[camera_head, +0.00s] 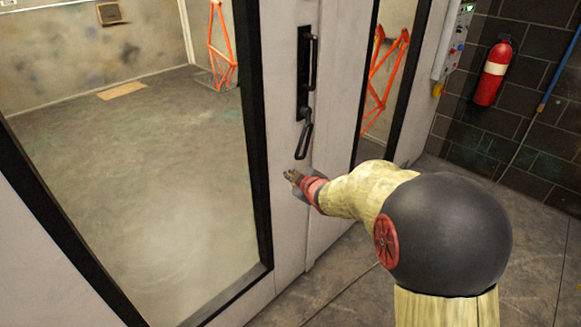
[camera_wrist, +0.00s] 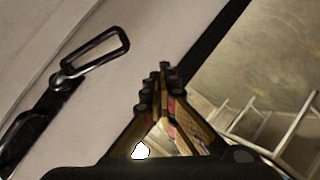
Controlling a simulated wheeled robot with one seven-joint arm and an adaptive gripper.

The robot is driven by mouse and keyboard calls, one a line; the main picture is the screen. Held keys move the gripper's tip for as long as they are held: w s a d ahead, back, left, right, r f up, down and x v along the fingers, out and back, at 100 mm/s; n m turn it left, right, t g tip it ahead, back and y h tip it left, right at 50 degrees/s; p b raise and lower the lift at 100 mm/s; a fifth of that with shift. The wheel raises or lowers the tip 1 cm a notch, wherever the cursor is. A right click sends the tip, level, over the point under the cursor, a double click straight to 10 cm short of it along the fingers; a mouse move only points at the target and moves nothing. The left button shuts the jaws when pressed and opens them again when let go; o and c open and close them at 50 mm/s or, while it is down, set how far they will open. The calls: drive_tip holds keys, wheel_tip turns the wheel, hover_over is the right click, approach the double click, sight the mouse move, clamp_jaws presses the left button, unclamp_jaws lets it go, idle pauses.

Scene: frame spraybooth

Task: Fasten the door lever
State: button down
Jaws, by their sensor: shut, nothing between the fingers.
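The door lever (camera_head: 304,140) is a dark loop handle on the white door (camera_head: 285,215). It hangs down from its pivot, tilted slightly to the left, below a tall black pull handle (camera_head: 312,60). In the wrist view the lever (camera_wrist: 122,42) shows as a rounded loop at upper left, with its dark mounting plate (camera_wrist: 30,128) below. My gripper (camera_head: 290,176) is shut and empty, just below the lever's lower end and close to the door face. In the wrist view its fingertips (camera_wrist: 154,84) meet to the right of the lever, apart from it.
The door has a large black-framed window (camera_head: 255,130); a narrower framed window stands to its right. Orange frames (camera_head: 220,50) show behind the glass. A control box (camera_head: 453,45) and a red fire extinguisher (camera_head: 491,73) are on the right. The floor before the door looks clear.

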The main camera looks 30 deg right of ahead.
drive_tip(key=s, duration=0.3)
drive_tip(key=shift+s+a, duration=0.1)
drive_tip(key=shift+a, duration=0.25)
drive_tip(key=s+d+f+m+g+h, duration=0.1)
drive_tip(key=s+f+m+g, duration=0.2)
drive_tip(key=s, duration=0.4)
drive_tip(key=s+d+f+m+g+h, duration=0.1)
drive_tip(key=s+d+f+m+g, duration=0.1)
drive_tip(key=s+f+m+g, duration=0.3)
drive_tip(key=s+a+r+y, duration=0.1)
drive_tip(key=s+a+r, duration=0.7)
drive_tip(key=s+a, duration=0.2)
drive_tip(key=s+a+r+y, duration=0.2)
drive_tip(key=s+a+r, duration=0.6)
drive_tip(key=s, duration=0.3)
drive_tip(key=shift+s+a+t, duration=0.15)
drive_tip(key=shift+a+t, duration=0.15)
drive_tip(key=shift+a, duration=0.55)
